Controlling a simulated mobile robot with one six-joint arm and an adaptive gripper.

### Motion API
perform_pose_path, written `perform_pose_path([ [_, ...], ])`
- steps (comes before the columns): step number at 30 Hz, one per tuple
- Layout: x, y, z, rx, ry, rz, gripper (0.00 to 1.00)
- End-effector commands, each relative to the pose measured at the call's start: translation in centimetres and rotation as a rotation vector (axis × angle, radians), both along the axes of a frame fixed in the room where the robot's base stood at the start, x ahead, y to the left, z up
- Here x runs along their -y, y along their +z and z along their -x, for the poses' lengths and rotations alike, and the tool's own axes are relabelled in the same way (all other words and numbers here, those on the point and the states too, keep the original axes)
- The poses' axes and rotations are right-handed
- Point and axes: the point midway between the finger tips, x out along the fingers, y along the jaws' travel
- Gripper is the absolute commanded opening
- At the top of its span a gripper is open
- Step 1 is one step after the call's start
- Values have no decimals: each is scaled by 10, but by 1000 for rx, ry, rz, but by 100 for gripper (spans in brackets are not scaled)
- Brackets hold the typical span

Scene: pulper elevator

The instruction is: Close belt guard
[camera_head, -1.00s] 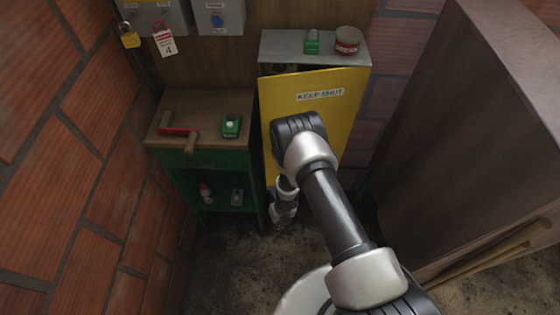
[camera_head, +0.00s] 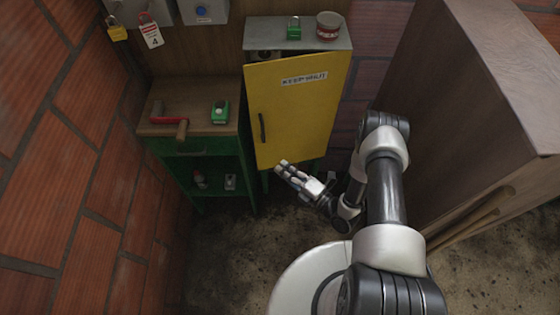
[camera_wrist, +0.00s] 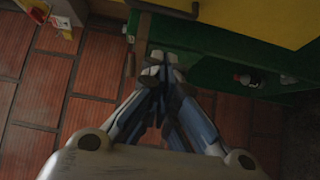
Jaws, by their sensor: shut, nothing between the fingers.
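The belt guard is a yellow door (camera_head: 305,115) labelled KEEP SHUT on a grey-topped cabinet. It stands slightly ajar, with a dark gap at its upper left edge; its right edge sits close to the cabinet. A dark upright handle (camera_head: 262,127) is on its left side. My gripper (camera_head: 282,168) is just in front of the door's lower edge, below the handle, its fingers pointing left. Its fingers are shut and empty. In the wrist view the closed fingertips (camera_wrist: 163,62) lie over the green stand, with the yellow door (camera_wrist: 270,15) at upper right.
A green stand (camera_head: 200,145) with a wooden top is left of the cabinet, holding a red-handled tool (camera_head: 167,113) and a green-and-grey item (camera_head: 220,112). A padlock (camera_head: 294,29) and a tin (camera_head: 328,25) sit on the cabinet. A large brown box (camera_head: 460,90) is at right.

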Motion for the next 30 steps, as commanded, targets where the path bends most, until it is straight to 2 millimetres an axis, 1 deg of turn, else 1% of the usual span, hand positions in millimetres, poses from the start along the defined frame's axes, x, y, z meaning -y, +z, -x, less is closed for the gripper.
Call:
perform_pose_path([
  [1,-9,0,-6,4,8,1,0],
  [12,-64,-1,-60,3,8,1,0],
  [15,-60,-2,-79,4,1,1,0],
  [19,-60,-2,-92,1,2,1,0],
  [24,-60,-1,-98,0,2,1,0],
  [30,-60,-1,-99,0,2,1,0],
])
